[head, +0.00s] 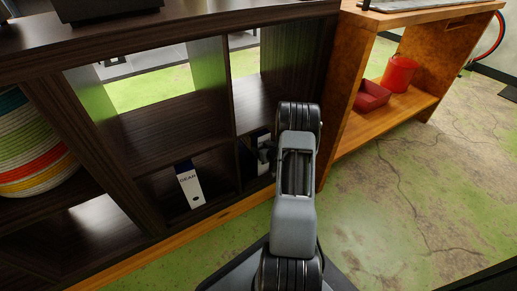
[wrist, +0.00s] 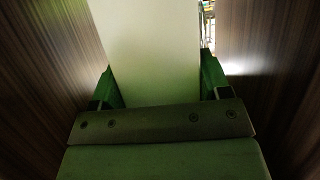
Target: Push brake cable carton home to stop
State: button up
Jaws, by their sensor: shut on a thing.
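The brake cable carton, a pale flat-faced box (wrist: 148,40), fills the upper middle of the wrist view. My gripper (wrist: 158,80) has a green finger on each side of it and is shut on it. The carton's far end is hidden. In the head view my gripper (head: 266,155) reaches into a lower compartment of the dark shelf (head: 160,125), mostly hidden behind my arm. A dark blue and white box (head: 260,138) shows partly beside it; I cannot tell if it is the held carton.
Dark wood walls stand close on both sides in the wrist view, with a bright gap (wrist: 208,25) right of the carton. A white box lettered GEAR (head: 189,185) stands in the compartment to the left. An orange wooden bench (head: 345,125) with a red bin (head: 371,95) is at right.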

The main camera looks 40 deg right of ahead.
jog(key=shift+s+d, duration=1.1)
jog(key=shift+d, duration=0.05)
jog(key=o, duration=1.5)
jog(key=shift+o, duration=0.2)
jog(key=p+v, duration=0.5)
jog(key=v, duration=0.8)
jog(key=shift+s+p, duration=0.4)
